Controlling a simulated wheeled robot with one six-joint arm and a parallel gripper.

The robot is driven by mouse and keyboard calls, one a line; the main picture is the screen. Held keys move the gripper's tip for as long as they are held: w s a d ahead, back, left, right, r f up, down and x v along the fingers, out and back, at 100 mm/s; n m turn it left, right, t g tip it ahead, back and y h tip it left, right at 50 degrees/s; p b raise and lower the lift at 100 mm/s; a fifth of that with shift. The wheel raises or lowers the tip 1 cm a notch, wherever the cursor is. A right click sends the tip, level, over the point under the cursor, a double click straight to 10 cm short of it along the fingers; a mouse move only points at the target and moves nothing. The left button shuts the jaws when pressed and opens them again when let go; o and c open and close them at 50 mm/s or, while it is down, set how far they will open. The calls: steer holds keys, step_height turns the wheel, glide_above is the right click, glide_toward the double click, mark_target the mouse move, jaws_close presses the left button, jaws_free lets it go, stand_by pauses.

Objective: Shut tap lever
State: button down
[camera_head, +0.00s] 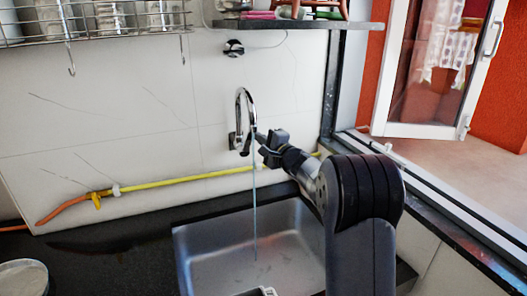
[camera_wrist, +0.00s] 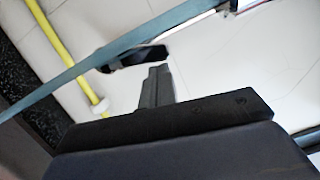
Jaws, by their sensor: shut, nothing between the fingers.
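The chrome tap (camera_head: 240,98) is on the white wall above the sink, with a curved spout. A thin stream of water (camera_head: 254,210) runs from it into the steel sink (camera_head: 205,262). The stream crosses the wrist view as a pale blue band (camera_wrist: 75,72). My gripper (camera_head: 262,144) is shut and empty, just right of the tap's base, close to the stream. Its closed fingers (camera_wrist: 157,72) point at a dark, glossy part of the tap (camera_wrist: 138,58) in the wrist view. I cannot tell whether they touch it. The lever is not clearly distinguishable.
A yellow hose (camera_head: 200,177) runs along the wall behind the tap. A shelf (camera_head: 300,24) hangs above, and a dish rack (camera_head: 95,25) is at upper left. The window frame (camera_head: 440,205) borders the right. The dark counter (camera_head: 110,265) left of the sink is mostly clear.

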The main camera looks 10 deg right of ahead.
steer(key=shift+s+a+r+n+b, duration=0.1)
steer(key=shift+a+r+n+b, duration=0.2)
steer(key=shift+n+b, duration=0.45)
steer(key=shift+s+a+r+n+b, duration=0.1)
steer(key=shift+a+n+b, duration=0.35)
steer(key=shift+b, duration=0.6)
steer(key=shift+d, duration=0.1)
steer(key=s+d+b, duration=0.3)
steer(key=s+d, duration=0.5)
steer(key=shift+b, duration=0.35)
